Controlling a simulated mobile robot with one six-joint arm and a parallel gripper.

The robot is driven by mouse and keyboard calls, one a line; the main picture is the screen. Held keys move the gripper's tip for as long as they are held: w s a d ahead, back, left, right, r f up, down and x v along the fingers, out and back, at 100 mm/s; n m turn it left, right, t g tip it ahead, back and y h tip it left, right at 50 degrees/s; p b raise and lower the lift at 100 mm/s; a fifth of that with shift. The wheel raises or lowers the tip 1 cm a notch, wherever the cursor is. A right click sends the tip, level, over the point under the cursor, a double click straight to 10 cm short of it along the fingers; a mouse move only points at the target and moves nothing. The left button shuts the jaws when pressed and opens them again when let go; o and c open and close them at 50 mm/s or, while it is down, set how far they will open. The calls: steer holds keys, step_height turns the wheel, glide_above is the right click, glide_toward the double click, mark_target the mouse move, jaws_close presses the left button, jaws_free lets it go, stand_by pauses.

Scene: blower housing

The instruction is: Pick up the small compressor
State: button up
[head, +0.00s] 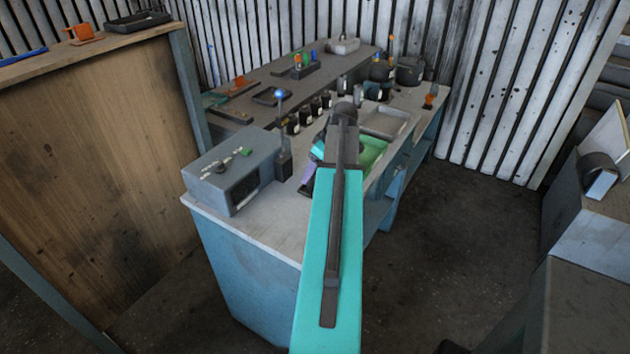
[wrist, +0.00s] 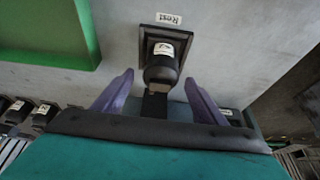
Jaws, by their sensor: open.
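A dark, rounded object (wrist: 160,66) with a white label stands on a dark square plate (wrist: 147,37) in the wrist view. It may be the small compressor, but I cannot tell for sure. A tag reading "Rest" lies beyond the plate. My gripper (wrist: 159,77) is open. Its two purple fingers are on either side of the object, with a visible gap at each side. I cannot tell their height against it. In the head view, my teal arm hides most of this spot, and only a bit of purple finger (head: 308,172) shows.
A grey box (head: 232,180) with small parts on top stands at the bench's near left corner, beside a dark upright piece with a blue ball (head: 281,95). Several labelled dark bottles (head: 305,115) stand behind. A green tray (head: 374,152) lies right of my arm.

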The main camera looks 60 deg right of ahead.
steer(key=shift+c, duration=0.4)
jaws_close()
steer(key=shift+r, duration=0.2)
steer(key=shift+r+b, duration=1.4)
steer(key=shift+r, duration=3.5)
